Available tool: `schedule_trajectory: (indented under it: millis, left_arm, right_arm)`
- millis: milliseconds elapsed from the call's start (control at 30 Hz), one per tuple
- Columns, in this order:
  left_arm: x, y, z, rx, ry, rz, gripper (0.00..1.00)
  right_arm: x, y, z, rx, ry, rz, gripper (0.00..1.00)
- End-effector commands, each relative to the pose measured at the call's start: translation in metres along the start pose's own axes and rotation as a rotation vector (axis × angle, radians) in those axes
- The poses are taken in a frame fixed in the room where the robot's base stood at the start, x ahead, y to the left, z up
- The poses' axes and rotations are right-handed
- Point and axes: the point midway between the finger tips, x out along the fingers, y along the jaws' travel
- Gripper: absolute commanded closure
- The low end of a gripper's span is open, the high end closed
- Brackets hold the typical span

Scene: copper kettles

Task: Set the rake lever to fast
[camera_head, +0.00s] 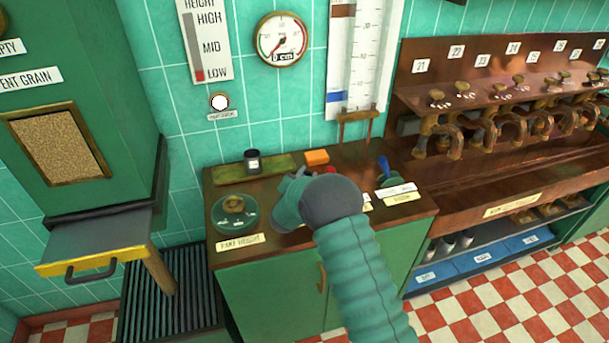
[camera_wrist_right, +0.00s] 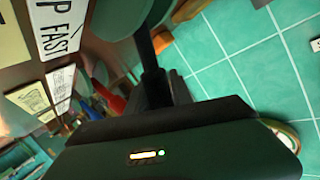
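The rake lever cannot be made out clearly; my right arm and gripper cover the middle of the counter in the head view. In the right wrist view, a white label ending in "P FAST" (camera_wrist_right: 62,28) lies close at the upper left. A dark upright rod (camera_wrist_right: 149,55) stands in front of the gripper body; I cannot tell whether it is a finger or a lever. The finger opening is hidden. My left gripper is out of view.
A dark jar (camera_head: 252,162) and an orange block (camera_head: 316,157) stand at the counter's back. A blue-handled control (camera_head: 385,171) is to the right, before the copper tap bench (camera_head: 470,185). A grain cabinet with a yellow-edged tray (camera_head: 95,261) is at left.

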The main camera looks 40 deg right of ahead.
Motion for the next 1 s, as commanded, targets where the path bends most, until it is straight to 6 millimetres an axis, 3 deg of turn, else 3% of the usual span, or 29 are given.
schedule_trajectory:
  millis: [33, 133, 533, 667, 1000]
  left_arm:
    - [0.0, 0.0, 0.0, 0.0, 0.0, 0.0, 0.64]
    - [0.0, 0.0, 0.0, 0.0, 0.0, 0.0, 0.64]
    - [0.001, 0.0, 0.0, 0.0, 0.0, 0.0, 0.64]
    - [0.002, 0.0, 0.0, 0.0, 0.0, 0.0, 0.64]
    - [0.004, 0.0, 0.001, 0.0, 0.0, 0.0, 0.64]
  right_arm:
    - [0.0, 0.001, 0.001, -0.001, -0.001, 0.001, 0.66]
    - [0.0, 0.001, 0.001, -0.002, 0.0, 0.001, 0.53]
    - [-0.009, -0.001, 0.0, -0.003, 0.001, -0.002, 0.52]
    - [-0.036, -0.001, 0.001, -0.006, 0.0, -0.004, 0.52]
    - [-0.133, -0.001, 0.002, -0.004, -0.002, -0.004, 0.52]
